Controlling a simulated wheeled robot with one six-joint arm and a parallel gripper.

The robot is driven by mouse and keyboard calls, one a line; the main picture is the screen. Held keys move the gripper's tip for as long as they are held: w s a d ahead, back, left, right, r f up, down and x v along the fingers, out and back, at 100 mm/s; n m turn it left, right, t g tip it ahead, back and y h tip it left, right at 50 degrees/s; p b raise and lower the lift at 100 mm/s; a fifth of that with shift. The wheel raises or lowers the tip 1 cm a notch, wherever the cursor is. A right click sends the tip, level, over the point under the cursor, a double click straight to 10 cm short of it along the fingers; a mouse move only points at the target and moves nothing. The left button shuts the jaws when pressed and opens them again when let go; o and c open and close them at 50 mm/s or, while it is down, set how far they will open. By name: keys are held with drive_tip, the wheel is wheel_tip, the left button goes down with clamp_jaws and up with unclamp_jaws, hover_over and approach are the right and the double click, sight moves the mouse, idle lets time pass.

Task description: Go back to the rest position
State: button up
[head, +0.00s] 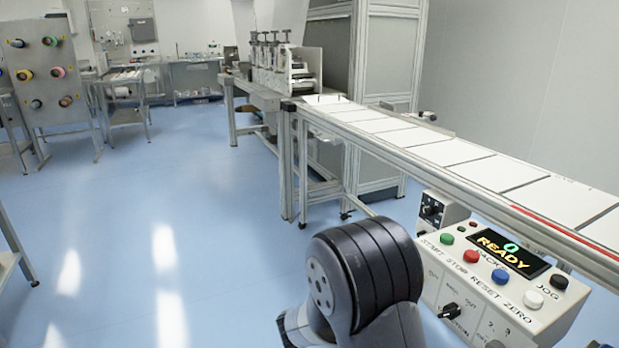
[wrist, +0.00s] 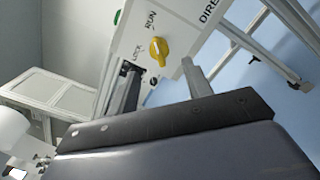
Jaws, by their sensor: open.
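My gripper (wrist: 163,65) shows in the wrist view as two upright grey fingers, standing apart beyond a dark bolted plate and a grey housing that fill the bottom. It is open, and I see nothing held between the fingers. Close beyond it is a pale control box (wrist: 197,48) with a yellow selector knob (wrist: 159,51) labelled RUN and LOCK. In the head view only a dark ribbed joint of my arm shows at bottom centre; my gripper cannot be made out there.
A control panel (head: 536,303) reading READY stands right of my arm, close to it. A long conveyor (head: 455,163) with white sheets runs behind it towards a machine (head: 288,65). A spool rack (head: 50,75) stands at the left. The blue floor (head: 180,215) between is open.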

drive_tip(key=b+x, duration=0.1)
drive_tip(key=x, duration=0.6)
drive_tip(key=shift+d, duration=0.2)
drive_tip(key=shift+a, duration=0.1)
drive_tip(key=shift+f, duration=0.1)
drive_tip(key=p+v, duration=0.2)
drive_tip(key=v, duration=0.9)
drive_tip(key=x, duration=0.7)
drive_tip(key=b+x, duration=0.1)
drive_tip(key=x, duration=0.3)
drive_tip(key=shift+r, duration=0.3)
drive_tip(key=n+p, duration=0.4)
drive_tip(key=p, duration=0.1)
drive_tip(key=n+p, duration=0.5)
drive_tip(key=p, duration=0.1)
drive_tip(key=shift+s, duration=0.1)
drive_tip(key=n+p, duration=0.5)
drive_tip(key=p, duration=0.1)
drive_tip(key=shift+n, duration=0.3)
drive_tip(key=n+p, duration=0.1)
drive_tip(key=p, duration=0.1)
drive_tip(key=n+p, duration=0.1)
drive_tip(key=n, duration=0.1)
drive_tip(key=shift+s+f+n+p, duration=0.1)
drive_tip(key=shift+f+n+p, duration=0.1)
drive_tip(key=shift+n+p, duration=0.15)
